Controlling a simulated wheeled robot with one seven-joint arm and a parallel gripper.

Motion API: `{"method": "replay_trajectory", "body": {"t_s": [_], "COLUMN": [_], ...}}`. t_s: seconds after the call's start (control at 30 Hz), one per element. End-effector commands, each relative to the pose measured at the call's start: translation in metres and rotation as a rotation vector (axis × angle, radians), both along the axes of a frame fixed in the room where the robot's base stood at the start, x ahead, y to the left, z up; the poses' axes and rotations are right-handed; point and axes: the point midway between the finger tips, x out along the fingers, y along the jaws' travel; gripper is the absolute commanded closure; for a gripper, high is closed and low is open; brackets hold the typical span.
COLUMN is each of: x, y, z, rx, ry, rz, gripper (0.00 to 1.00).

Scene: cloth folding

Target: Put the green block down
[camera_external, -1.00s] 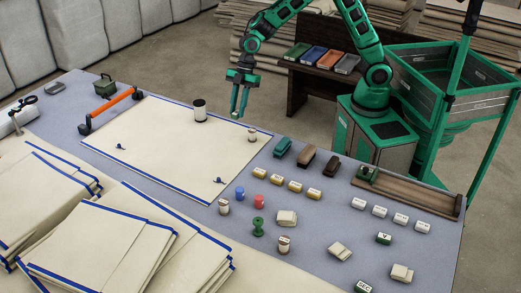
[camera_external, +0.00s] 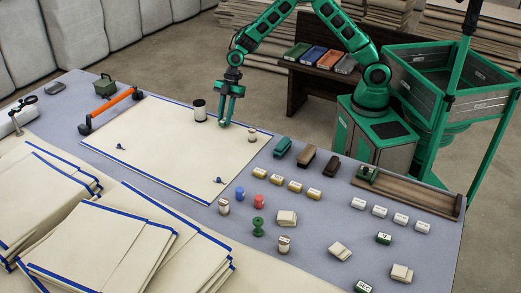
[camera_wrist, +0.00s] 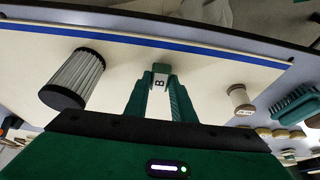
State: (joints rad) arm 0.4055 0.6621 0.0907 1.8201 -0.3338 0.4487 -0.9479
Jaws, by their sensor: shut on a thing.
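My gripper (camera_external: 226,120) points down over the cream cloth (camera_external: 160,135), near its far blue-trimmed edge. In the wrist view my gripper (camera_wrist: 160,86) is shut on a small green block (camera_wrist: 161,70), which has a white face with a dark mark like a B. The block is at the fingertips, low over the cloth. I cannot tell whether it touches the cloth. In the external view it is too small and covered by the fingers to make out clearly.
A dark-topped cylinder (camera_external: 200,109) stands left of my gripper. A small spool (camera_external: 252,135) stands to its right. Brushes (camera_external: 283,146) and rows of small labelled blocks (camera_external: 294,186) lie farther right. The cloth's middle is mostly clear, with small dark pins (camera_external: 218,181).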

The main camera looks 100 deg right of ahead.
Motion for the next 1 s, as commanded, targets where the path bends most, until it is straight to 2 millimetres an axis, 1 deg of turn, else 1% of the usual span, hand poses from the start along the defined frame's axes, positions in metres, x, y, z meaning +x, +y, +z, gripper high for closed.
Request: {"method": "replay_trajectory", "body": {"t_s": [0.03,0.1,0.4,0.43,0.47,0.5,0.83,0.93,1.0], "x": [0.000,0.000,0.000,0.000,0.000,0.000,0.000,-0.001,-0.004], "y": [0.000,0.000,0.000,0.000,0.000,0.000,0.000,-0.002,-0.004], "z": [-0.006,-0.010,-0.012,-0.012,-0.012,-0.012,-0.010,-0.003,0.005], "rx": [0.001,0.000,0.000,0.000,0.001,0.001,0.000,-0.001,-0.001], "ry": [0.001,-0.001,0.000,0.000,-0.001,-0.001,-0.001,-0.003,-0.002], "rz": [-0.001,0.000,0.000,0.000,0.000,0.000,0.000,-0.001,-0.001], "gripper": [0.99,0.99,0.99,0.75,0.68,0.59,0.59,0.59,0.59]}}
